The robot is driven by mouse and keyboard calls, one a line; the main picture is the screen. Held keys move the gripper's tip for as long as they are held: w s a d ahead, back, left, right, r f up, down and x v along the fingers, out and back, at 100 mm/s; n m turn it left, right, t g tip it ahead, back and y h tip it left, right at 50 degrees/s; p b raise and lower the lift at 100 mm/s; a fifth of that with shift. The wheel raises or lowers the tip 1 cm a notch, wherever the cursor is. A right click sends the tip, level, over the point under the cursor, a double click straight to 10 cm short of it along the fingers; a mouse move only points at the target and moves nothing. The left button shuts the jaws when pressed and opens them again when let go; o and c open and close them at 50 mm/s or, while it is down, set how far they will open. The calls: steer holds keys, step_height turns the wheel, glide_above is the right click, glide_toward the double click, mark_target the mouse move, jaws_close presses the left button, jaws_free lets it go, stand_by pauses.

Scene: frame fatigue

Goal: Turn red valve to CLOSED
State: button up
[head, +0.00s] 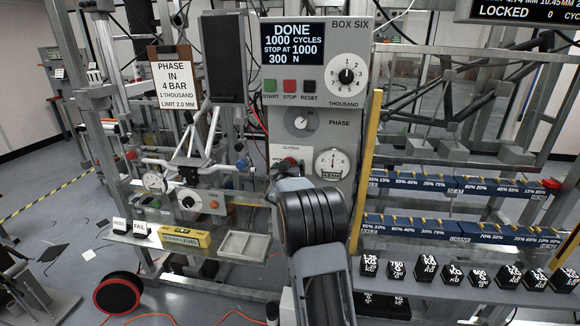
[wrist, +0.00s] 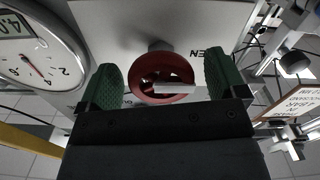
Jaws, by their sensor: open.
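The red valve (head: 290,163) is on the grey box front, left of the round gauge (head: 331,164); my arm partly covers its lower side in the head view. In the wrist view the red valve wheel (wrist: 160,82) has a light bar across it. My gripper (wrist: 162,85) is open, with one green finger on each side of the wheel and a visible gap to it. Part of a label ending in "EN" shows beside the wheel in the wrist view, upside down. I cannot tell the valve's setting.
The box carries a display (head: 293,44) reading DONE, several buttons and a THOUSAND dial (head: 346,76). A yellow upright bar (head: 366,170) stands just right of the gauge. Black weights (head: 425,268) line the shelf at the right. A large gauge (wrist: 38,55) is close to my gripper.

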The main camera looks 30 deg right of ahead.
steer(key=shift+w+d, duration=0.2)
steer(key=shift+w, duration=0.05)
steer(key=c, duration=0.9)
